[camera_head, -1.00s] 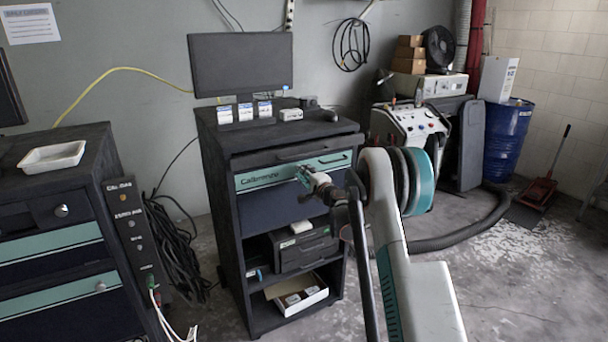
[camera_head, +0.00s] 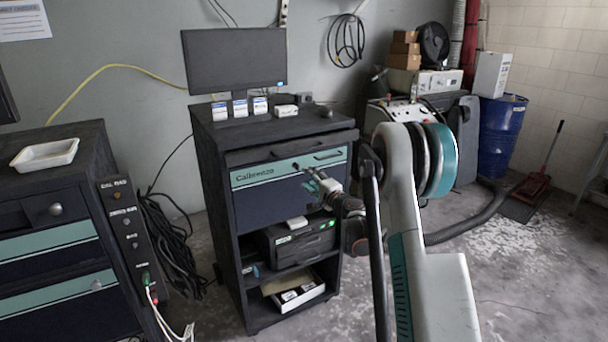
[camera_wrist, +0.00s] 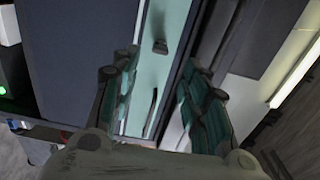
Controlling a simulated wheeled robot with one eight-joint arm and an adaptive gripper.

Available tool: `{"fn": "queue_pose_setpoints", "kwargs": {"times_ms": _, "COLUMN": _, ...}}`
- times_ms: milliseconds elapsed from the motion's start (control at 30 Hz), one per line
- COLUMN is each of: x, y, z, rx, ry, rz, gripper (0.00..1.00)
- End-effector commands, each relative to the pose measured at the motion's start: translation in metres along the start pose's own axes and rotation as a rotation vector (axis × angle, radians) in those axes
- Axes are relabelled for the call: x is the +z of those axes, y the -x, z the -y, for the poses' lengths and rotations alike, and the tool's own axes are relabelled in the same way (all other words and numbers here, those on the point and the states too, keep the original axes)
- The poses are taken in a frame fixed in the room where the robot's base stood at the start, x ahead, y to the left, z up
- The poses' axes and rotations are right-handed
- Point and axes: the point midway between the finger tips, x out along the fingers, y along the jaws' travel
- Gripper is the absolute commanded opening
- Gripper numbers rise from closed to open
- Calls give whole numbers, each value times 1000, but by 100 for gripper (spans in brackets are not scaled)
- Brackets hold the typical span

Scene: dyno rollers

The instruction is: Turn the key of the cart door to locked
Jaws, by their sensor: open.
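The cart (camera_head: 215,175) is a dark cabinet with a dark blue door (camera_head: 262,212) under a teal band (camera_head: 262,177) reading "Calibrenzo". A small dark piece (camera_wrist: 160,46), which looks like the key, stands on the teal band in the wrist view. I cannot tell its turn angle. It is small and unclear in the head view (camera_head: 296,167). A dark slim handle (camera_wrist: 151,112) lies along the band on the key's nearer side. My gripper (camera_wrist: 158,60) is open and empty. Its fingertips lie either side of the key in the picture, with no visible contact. It also shows before the door in the head view (camera_head: 314,178).
Open shelves below the door hold a dark unit (camera_head: 300,245) and a box (camera_head: 298,290). A second dark cabinet (camera_head: 60,225) stands at left.

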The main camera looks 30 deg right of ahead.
Motion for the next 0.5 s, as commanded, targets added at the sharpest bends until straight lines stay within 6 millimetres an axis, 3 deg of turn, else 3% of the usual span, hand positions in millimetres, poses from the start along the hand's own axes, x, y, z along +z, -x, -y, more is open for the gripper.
{"fn": "queue_pose_setpoints", "kwargs": {"times_ms": 200, "x": 0, "y": 26, "z": 0, "rx": 0, "ry": 0, "rz": 0, "gripper": 42}}
{"fn": "queue_pose_setpoints", "kwargs": {"times_ms": 500, "x": 0, "y": 31, "z": 0, "rx": 0, "ry": 0, "rz": 1, "gripper": 42}}
